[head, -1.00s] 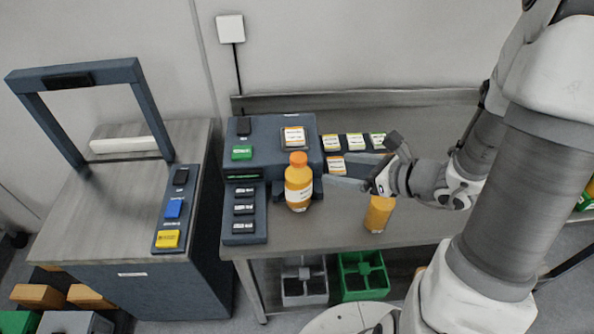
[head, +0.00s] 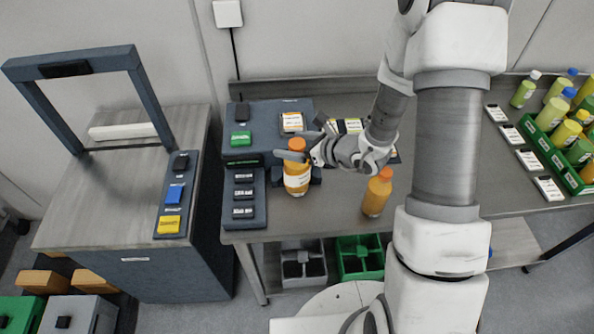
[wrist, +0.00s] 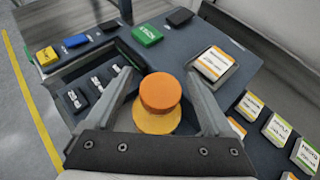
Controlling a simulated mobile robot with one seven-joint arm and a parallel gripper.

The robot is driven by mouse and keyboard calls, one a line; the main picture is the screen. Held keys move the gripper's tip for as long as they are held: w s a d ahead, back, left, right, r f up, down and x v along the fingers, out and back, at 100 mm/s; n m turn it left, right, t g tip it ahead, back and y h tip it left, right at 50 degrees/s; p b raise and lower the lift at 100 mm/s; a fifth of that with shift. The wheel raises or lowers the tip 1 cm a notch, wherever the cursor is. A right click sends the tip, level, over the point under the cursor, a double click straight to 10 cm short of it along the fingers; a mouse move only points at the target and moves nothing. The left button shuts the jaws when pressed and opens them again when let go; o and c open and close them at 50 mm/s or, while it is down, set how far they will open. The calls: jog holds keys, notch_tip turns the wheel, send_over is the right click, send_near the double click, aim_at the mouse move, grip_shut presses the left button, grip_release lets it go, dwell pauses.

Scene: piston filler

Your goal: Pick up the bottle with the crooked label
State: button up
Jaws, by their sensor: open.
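An orange bottle with an orange cap and a white label (head: 297,182) stands upright at the filler on the bench. Its label looks tilted in the head view. In the wrist view its cap (wrist: 160,92) shows between the fingers, and its label is hidden. My gripper (head: 301,154) is open, with its fingers on either side of this bottle's upper part; I cannot tell whether they touch it. A second orange bottle (head: 376,193) stands to the right on the bench; no label shows on its visible side.
The dark filler housing (head: 272,118) and a panel of black switches (head: 243,212) sit close behind and left of the bottle. A green rack (head: 560,165) of yellow and green bottles stands at the far right. Bare bench (head: 330,210) lies between the two orange bottles.

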jog(key=shift+x, duration=0.9)
grip_shut()
